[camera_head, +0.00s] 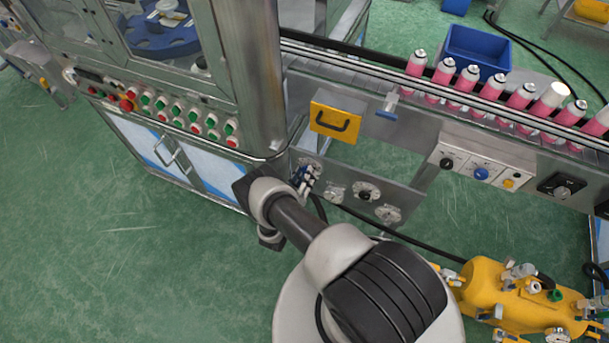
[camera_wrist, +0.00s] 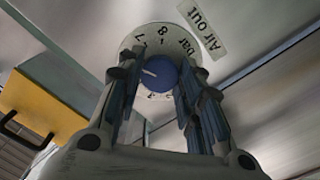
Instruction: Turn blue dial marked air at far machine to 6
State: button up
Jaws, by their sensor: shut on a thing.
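In the wrist view, the blue dial (camera_wrist: 157,73) sits on a round white scale plate (camera_wrist: 150,38) with 7, 8 and Bar readable, upside down. A label reading Air out (camera_wrist: 203,32) is beside it. A white mark on the dial points left in this view, towards the 7 side; its exact reading is unclear. My gripper (camera_wrist: 155,85) is shut on the dial, one finger on each side. In the head view, my gripper (camera_head: 303,178) is at the lower metal panel (camera_head: 335,172), left of other dials, and hides the dial there.
A black dial (camera_head: 367,195) is right of my gripper on the same panel. Pink cans (camera_head: 466,80) line the conveyor. A yellow tank (camera_head: 510,300) stands on the floor at lower right.

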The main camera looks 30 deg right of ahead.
dwell(0.4)
jog(key=o, duration=1.1)
jog(key=shift+c, duration=0.2)
jog(key=v, duration=1.2)
